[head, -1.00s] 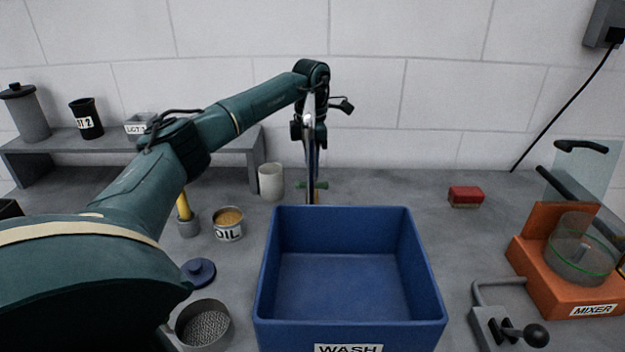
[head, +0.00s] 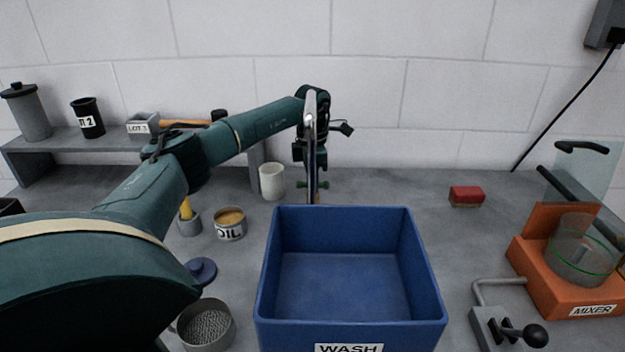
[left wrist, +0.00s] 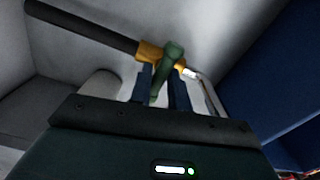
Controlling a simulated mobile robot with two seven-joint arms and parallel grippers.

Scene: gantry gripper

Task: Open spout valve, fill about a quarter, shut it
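The valve shows in the left wrist view as a brass body (left wrist: 149,55) on a dark pipe (left wrist: 85,26) with a green handle (left wrist: 172,55). A thin silvery spout (left wrist: 207,92) leaves its right side. In the head view only a small green part (head: 326,184) shows behind the blue bin. My left gripper (left wrist: 161,85) has its two blue fingers on either side of the handle; whether they touch it is unclear. It also shows end-on in the head view (head: 313,192). A pale cup (head: 272,182) stands left of it. My right gripper is out of view.
A blue WASH bin (head: 434,290) fills the front middle. An OIL tin (head: 230,232), a sieve (head: 207,328) and a blue lid (head: 201,271) lie left. A red block (head: 466,196), orange mixer (head: 570,285) and black-knobbed lever (head: 535,335) stand right.

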